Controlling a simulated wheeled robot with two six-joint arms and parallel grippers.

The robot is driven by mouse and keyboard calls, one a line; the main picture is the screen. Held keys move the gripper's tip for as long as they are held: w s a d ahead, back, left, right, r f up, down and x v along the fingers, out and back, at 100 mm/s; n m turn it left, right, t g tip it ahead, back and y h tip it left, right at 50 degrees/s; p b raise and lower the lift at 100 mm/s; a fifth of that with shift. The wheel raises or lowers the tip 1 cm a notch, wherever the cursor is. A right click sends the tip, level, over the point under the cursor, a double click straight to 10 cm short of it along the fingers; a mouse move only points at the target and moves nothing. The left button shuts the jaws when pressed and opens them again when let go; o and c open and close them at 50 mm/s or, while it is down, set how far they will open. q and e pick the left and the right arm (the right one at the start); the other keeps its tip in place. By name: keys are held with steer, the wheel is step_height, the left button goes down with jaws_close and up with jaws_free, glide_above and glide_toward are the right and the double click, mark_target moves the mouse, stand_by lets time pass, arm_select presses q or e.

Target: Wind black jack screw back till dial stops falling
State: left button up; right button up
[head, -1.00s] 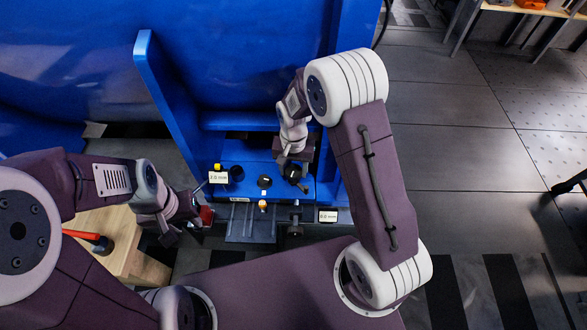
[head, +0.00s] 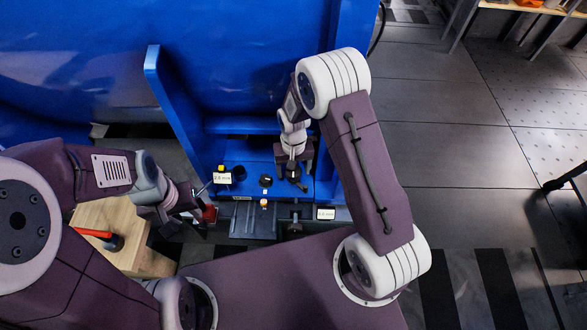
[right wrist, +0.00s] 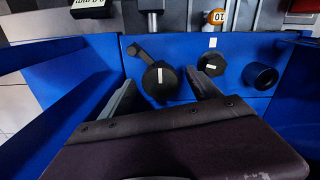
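A black knob with a white mark and a side lever (right wrist: 160,82), which looks like the black jack screw, stands on a blue base (head: 247,157). My right gripper (right wrist: 163,90) is open around or just above it, with one finger on each side; I cannot tell if they touch. In the head view my right gripper (head: 293,172) points down over the knob and mostly hides it. My left gripper (head: 182,207) is at the left beside a red block (head: 209,213); its fingers are too small to read. White readouts (head: 222,178) and (head: 326,213) show, their digits blurred.
A second black knob (right wrist: 212,64) and a black cup (right wrist: 261,76) stand close to the right gripper's finger. A yellow cap (head: 221,168) is near the left readout. A blue upright (head: 170,100) rises at the left. A red-handled tool (head: 98,235) lies on a wooden block (head: 140,250).

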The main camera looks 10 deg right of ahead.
mark_target(294, 172)
step_height(294, 172, up, 9)
steer(key=p, duration=0.4)
steer(key=shift+p, duration=0.3)
stand_by(1.6)
